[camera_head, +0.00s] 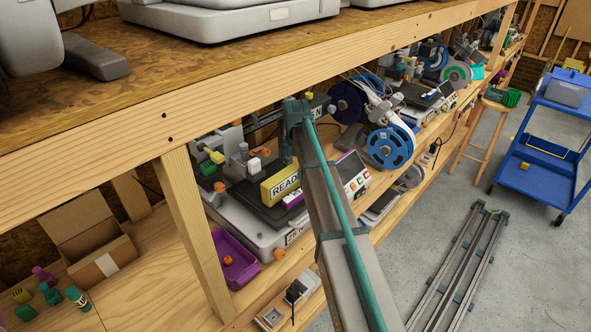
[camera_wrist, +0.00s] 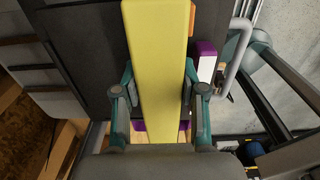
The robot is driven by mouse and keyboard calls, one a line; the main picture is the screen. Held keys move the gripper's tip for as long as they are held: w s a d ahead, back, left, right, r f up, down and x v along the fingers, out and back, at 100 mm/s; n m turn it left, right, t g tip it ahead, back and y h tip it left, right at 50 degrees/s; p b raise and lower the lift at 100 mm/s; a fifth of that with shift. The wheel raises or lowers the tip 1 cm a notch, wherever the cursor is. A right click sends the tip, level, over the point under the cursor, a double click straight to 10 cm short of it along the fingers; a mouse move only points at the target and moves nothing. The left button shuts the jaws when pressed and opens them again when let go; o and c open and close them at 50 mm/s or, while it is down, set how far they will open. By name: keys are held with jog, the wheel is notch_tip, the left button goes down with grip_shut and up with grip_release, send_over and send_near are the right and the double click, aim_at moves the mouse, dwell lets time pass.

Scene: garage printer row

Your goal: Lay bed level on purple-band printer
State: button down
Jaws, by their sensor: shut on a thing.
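A yellow block (camera_head: 280,186) with black lettering, "READ" showing, is at the dark bed of the nearest printer (camera_head: 246,228); my arm hides its right end. This printer has a purple strip by its screen (camera_head: 353,176). In the wrist view, a long yellow bar (camera_wrist: 157,40), which looks like the same block, runs between the fingers of my gripper (camera_wrist: 158,78). The fingers are shut on its sides. The dark bed (camera_wrist: 82,60) lies behind it. I cannot tell whether the block touches the bed. My gripper is hidden in the head view.
A purple tray (camera_head: 232,260) is at the printer's front left, behind a wooden post (camera_head: 196,230). Blue spools (camera_head: 390,147) and more printers stand further along the shelf. A cardboard box (camera_head: 95,250) is at left. A blue cart (camera_head: 545,150) stands on the floor at right.

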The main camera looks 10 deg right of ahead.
jog(key=shift+f, duration=0.2)
jog(key=c, duration=0.6)
grip_release()
jog(key=shift+r, duration=0.15)
jog(key=shift+s+d+r+p, duration=0.3)
jog(key=shift+s+r+p, duration=0.1)
jog(key=shift+r, duration=0.4)
jog(key=shift+s+d+r+p, duration=0.3)
jog(key=shift+s+r+p, duration=0.15)
jog(key=shift+r, duration=0.3)
jog(key=shift+s+d+r+p, duration=0.3)
jog(key=shift+s+r+p, duration=0.1)
jog(key=shift+r, duration=0.4)
